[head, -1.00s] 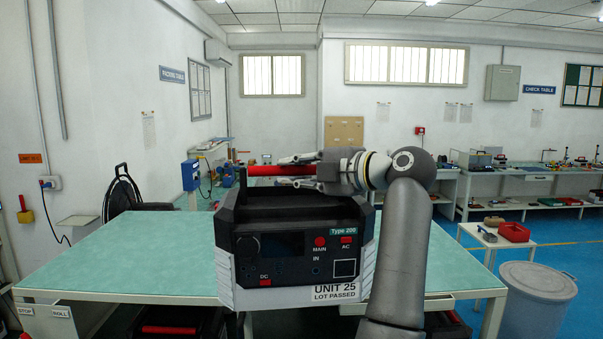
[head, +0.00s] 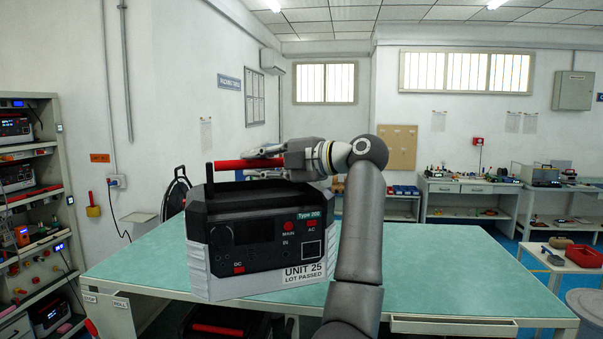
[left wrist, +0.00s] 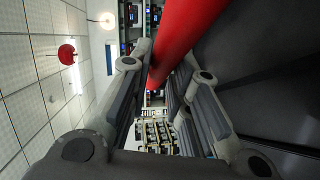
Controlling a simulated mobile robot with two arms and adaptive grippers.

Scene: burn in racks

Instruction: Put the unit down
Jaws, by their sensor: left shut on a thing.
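The unit (head: 262,238) is a black and light grey box labelled "UNIT 25 LOT PASSED" and "Type 200", with a red bar handle (head: 238,163) on top. My left gripper (head: 262,156) is shut on the red handle and holds the unit upright in front of the green table (head: 430,262). The unit hides part of the table, and I cannot tell whether its base touches anything. In the left wrist view the red handle (left wrist: 185,35) runs between the gripper's fingers (left wrist: 160,90). My right gripper is not in view.
A rack (head: 62,150) with several units stands at the left. A black and red case (head: 225,325) sits under the table. The green table top is clear to the right of my arm. A small side table (head: 560,262) and a grey bin (head: 588,302) stand at the right.

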